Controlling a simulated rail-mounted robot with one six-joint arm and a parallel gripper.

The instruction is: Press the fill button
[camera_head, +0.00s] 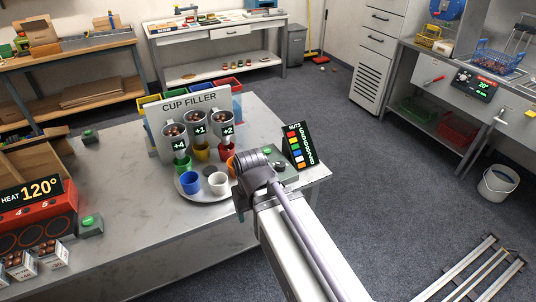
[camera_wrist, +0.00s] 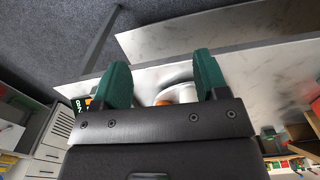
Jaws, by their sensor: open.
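The cup filler (camera_head: 190,101) stands on the grey table (camera_head: 135,200), with hoppers of chestnuts marked +4, +1 and +2. Coloured cups stand below and in front of it, among them a blue cup (camera_head: 190,182) and a white cup (camera_head: 218,182) on a round tray. A small box with a green button (camera_head: 279,167) sits right of my wrist, partly hidden by it. Other green buttons are at the table's back left (camera_head: 88,134) and beside the heater (camera_head: 89,222). I cannot read which is the fill button. My gripper (camera_wrist: 162,76) is open above the table; my arm hides its fingers in the head view.
A black nuts sign (camera_head: 298,145) with coloured squares stands at the table's right end, close to my wrist. The heater (camera_head: 38,210) showing 120° and cartons of chestnuts are at the left. A white bucket (camera_head: 498,181) stands on the floor at right.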

